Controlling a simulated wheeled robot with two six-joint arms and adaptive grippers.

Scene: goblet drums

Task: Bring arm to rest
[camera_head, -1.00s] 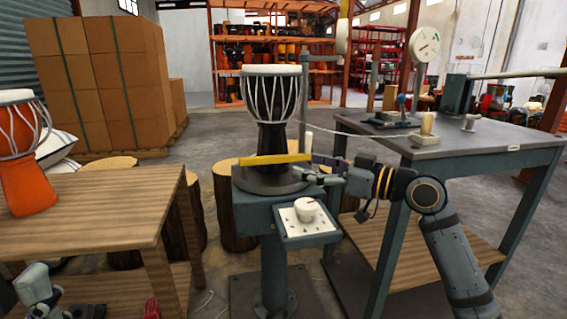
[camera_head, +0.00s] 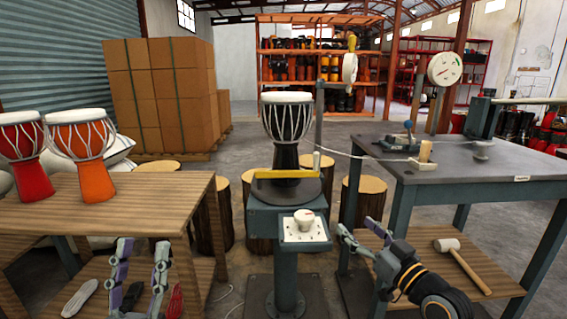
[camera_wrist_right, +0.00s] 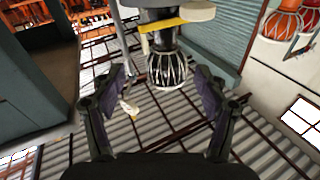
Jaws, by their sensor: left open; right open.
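My right gripper (camera_head: 362,236) is open and empty in the head view, low in front of the right table and right of the central stand. My left gripper (camera_head: 139,268) is open and empty at the lower left, in front of the wooden table, with its fingers pointing up. A black goblet drum (camera_head: 284,158) with a white head stands upright on the round plate of the central stand, apart from both grippers. It also shows upside down in the right wrist view (camera_wrist_right: 167,70), beyond the open fingers of my right gripper (camera_wrist_right: 165,88).
A yellow bar (camera_head: 285,174) lies across the stand's plate, above a dial box (camera_head: 304,229). The wooden table (camera_head: 150,196) on the left holds a red drum (camera_head: 27,150) and an orange drum (camera_head: 92,165). The right table (camera_head: 480,163) has a mallet (camera_head: 462,262) on its lower shelf.

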